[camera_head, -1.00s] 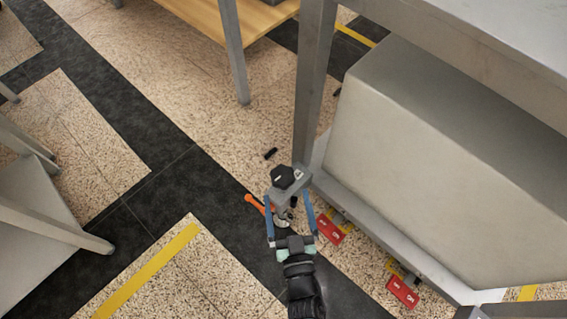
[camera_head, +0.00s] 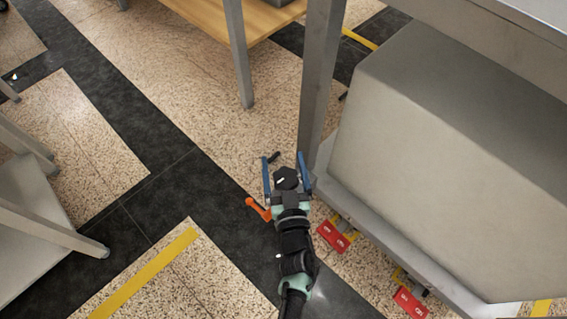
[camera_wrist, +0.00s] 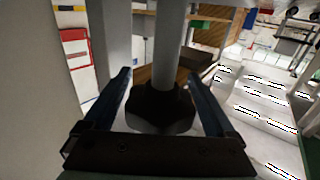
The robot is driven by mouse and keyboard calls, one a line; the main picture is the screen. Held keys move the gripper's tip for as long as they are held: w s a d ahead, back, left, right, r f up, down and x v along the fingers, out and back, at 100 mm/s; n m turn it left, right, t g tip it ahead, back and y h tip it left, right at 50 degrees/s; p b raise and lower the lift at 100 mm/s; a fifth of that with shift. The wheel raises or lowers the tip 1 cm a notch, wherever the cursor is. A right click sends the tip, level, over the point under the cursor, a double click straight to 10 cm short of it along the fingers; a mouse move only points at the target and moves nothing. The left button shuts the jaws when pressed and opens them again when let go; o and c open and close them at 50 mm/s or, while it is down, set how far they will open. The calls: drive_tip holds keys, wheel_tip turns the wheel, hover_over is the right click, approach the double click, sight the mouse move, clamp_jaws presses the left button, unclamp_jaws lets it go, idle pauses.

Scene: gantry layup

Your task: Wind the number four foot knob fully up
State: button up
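The black lobed foot knob (camera_head: 287,179) sits at the foot of the grey metal frame's near corner post. It also shows in the wrist view (camera_wrist: 160,110), with a grey round stem rising above it. My gripper (camera_head: 283,158) is at the knob, with one blue finger on each side of it. In the wrist view the fingers (camera_wrist: 159,72) are spread, with small gaps seen beside the knob. No number shows on the knob, so I cannot tell which foot it is.
An orange lever (camera_head: 258,209) is just left of my gripper. A large grey box (camera_head: 430,180) fills the right.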

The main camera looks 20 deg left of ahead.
sight(274, 174)
drive_tip(key=c, duration=1.2)
drive_tip(key=shift+o, duration=0.2)
drive_tip(key=shift+n+g+y, duration=0.3)
drive_tip(key=shift+n+y, duration=0.1)
drive_tip(key=shift+y, duration=0.1)
drive_tip(key=shift+s+a+n+g+y+p, duration=0.2)
drive_tip(key=shift+n+g+y+p, duration=0.2)
drive_tip(key=shift+n+g+y, duration=0.5)
drive_tip(key=n+g+y, duration=0.1)
drive_tip(key=n+g+y+b, duration=0.1)
drive_tip(key=shift+s+a+f+g+y+b, duration=0.2)
drive_tip(key=shift+g+y+b, duration=0.1)
drive_tip(key=shift+g, duration=0.1)
drive_tip(key=shift+s+a+r+n+g+y+b, duration=0.1)
drive_tip(key=shift+s+n+g+y+b, duration=0.35)
drive_tip(key=shift+n+g+b, duration=0.75)
drive_tip(key=shift+s+a+f+n+g+y+b, duration=0.15)
drive_tip(key=shift+n+g+y+b, duration=0.55)
drive_tip(key=shift+g, duration=1.05)
drive_tip(key=shift+s+a+r+n+g+y+b, duration=0.15)
drive_tip(key=shift+s+n+g+y+b, duration=0.4)
drive_tip(key=shift+n+g, duration=0.8)
drive_tip(key=shift+w, duration=0.1)
drive_tip(key=o, duration=1.4)
